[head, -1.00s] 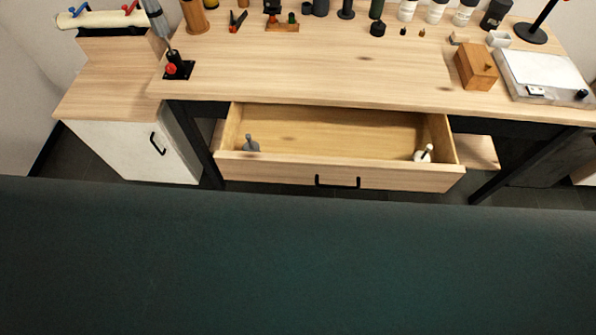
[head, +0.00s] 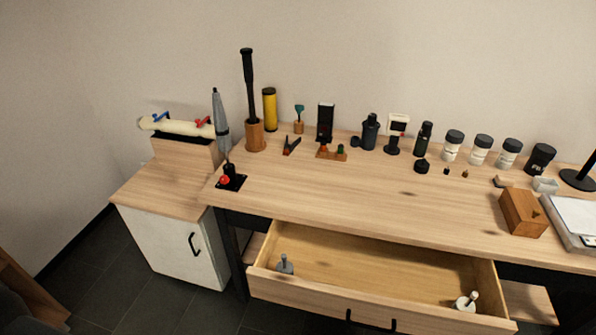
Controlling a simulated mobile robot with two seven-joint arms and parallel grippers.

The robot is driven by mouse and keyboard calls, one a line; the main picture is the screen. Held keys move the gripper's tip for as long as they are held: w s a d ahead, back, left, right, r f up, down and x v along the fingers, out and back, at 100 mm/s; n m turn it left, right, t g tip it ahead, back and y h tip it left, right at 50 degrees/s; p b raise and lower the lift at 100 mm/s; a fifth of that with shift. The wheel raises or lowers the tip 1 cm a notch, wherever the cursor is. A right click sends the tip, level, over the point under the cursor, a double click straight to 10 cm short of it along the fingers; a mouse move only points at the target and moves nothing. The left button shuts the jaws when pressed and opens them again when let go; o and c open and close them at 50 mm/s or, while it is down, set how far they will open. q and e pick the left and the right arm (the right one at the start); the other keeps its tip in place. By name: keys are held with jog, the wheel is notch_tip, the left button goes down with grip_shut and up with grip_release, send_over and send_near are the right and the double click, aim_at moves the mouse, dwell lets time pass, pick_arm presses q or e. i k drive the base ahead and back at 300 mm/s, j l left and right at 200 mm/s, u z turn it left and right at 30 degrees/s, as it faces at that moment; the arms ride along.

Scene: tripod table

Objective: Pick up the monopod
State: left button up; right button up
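A tall black pole with a thicker grip at its top, which looks like the monopod (head: 248,80), stands upright in a round wooden holder (head: 255,136) at the left back of the workbench (head: 330,195). Its lower end is hidden inside the holder. A grey, pointed rod (head: 220,118) stands nearby on a black base with a red knob (head: 230,180); I cannot tell exactly what it is. Neither of my grippers shows in the head view.
A drawer (head: 370,270) is open at the bench front, with small grey and white pieces inside. A yellow cylinder (head: 269,110) stands right of the pole. Bottles and a wooden box (head: 522,212) are further right. A low cabinet (head: 170,250) stands left. The bench's middle is clear.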

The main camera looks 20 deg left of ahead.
aim_at(247, 53)
jog(key=j+z, duration=0.2)
jog(key=z, duration=0.15)
jog(key=i+j+z, duration=0.1)
jog(key=z, duration=0.3)
jog(key=j+z, duration=0.35)
jog(key=k+j+z, duration=0.2)
jog(key=j, duration=0.2)
jog(key=j+z, duration=0.25)
jog(key=j, duration=0.2)
jog(key=k+j, duration=0.1)
jog(key=j, duration=0.3)
jog(key=k+j, duration=0.1)
jog(key=j, duration=0.35)
jog(key=k+j+z, duration=0.1)
jog(key=j, duration=0.3)
jog(key=k+j, duration=0.15)
jog(key=j, duration=0.25)
jog(key=k+j, duration=0.1)
jog(key=j, duration=0.35)
jog(key=z, duration=0.05)
